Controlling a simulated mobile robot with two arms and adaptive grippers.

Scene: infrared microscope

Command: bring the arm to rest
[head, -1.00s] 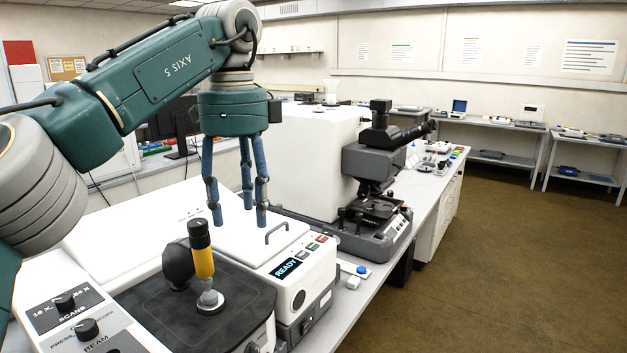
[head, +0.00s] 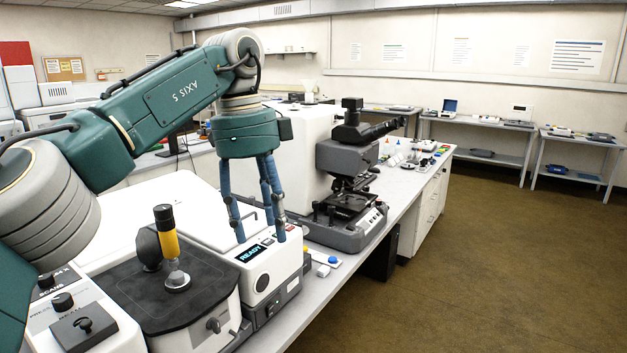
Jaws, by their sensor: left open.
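My left arm comes in from the left, green with grey joints. Its gripper (head: 258,236) points down with its blue fingers spread, open and with nothing seen between them. The fingers hang in front of the white instrument with the READY display (head: 252,254), over its top as seen from here. I cannot tell how far the fingertips are above that top. My right gripper is not in view.
A black and yellow knobbed post (head: 168,235) stands on a dark plate (head: 140,300) in front of the gripper. A grey microscope (head: 345,180) stands to the right on the bench. Small glassware lies farther along. The floor (head: 480,255) at right is clear.

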